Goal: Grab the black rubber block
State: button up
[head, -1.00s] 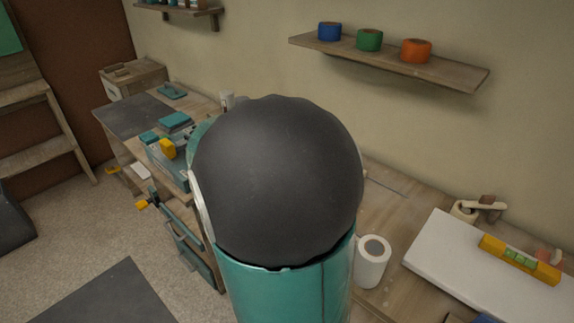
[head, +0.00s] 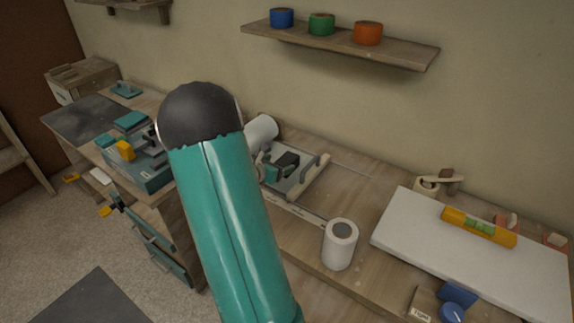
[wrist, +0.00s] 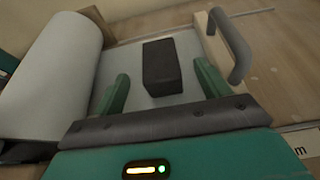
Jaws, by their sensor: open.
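The black rubber block (wrist: 162,67) lies on a grey tray (wrist: 188,44) with a handle on its right side. In the wrist view my gripper (wrist: 161,74) is open, with one green finger on each side of the block and visible gaps between. I cannot tell how high the fingers are above the tray. In the head view the block (head: 288,159) shows as a dark shape on the tray (head: 298,184), beside the teal of my gripper. My arm hides part of the tray's left side there.
A white cylinder (wrist: 50,75) lies close on the left of the tray. On the bench a white roll (head: 340,244) stands in front, and a white board (head: 400,235) with a yellow level (head: 478,227) lies right. A teal toolbox (head: 140,172) is at left. A shelf (head: 340,43) hangs above.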

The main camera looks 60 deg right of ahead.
aim_at(284, 161)
jog(key=x, duration=0.5)
jog(key=shift+d+f, duration=0.2)
jog(key=shift+f, duration=0.1)
jog(key=c, duration=1.2)
jog(key=shift+o, duration=0.2)
jog(key=shift+r, duration=0.1)
